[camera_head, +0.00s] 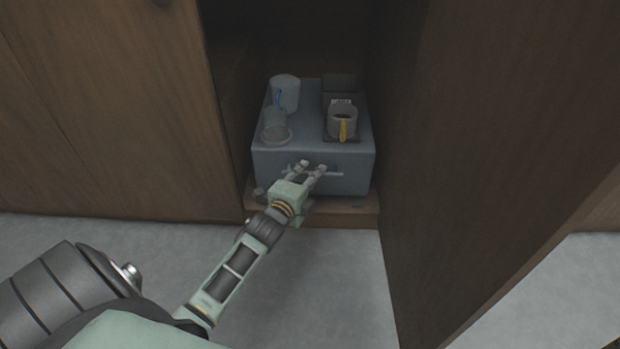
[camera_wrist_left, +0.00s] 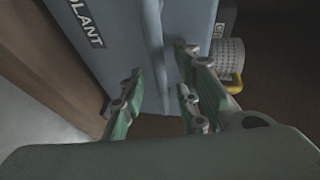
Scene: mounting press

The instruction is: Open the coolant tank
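The coolant tank (camera_head: 270,165) is a blue-grey box low inside an open wooden cabinet. My right gripper is out of view.
On the tank stand a pale mug (camera_head: 287,92) with a blue handle, a clear glass vessel (camera_head: 275,128), a mug with a yellow handle (camera_head: 342,120) and a dark box (camera_head: 340,86). Cabinet panels (camera_head: 480,150) flank the opening closely. Grey floor in front is clear.

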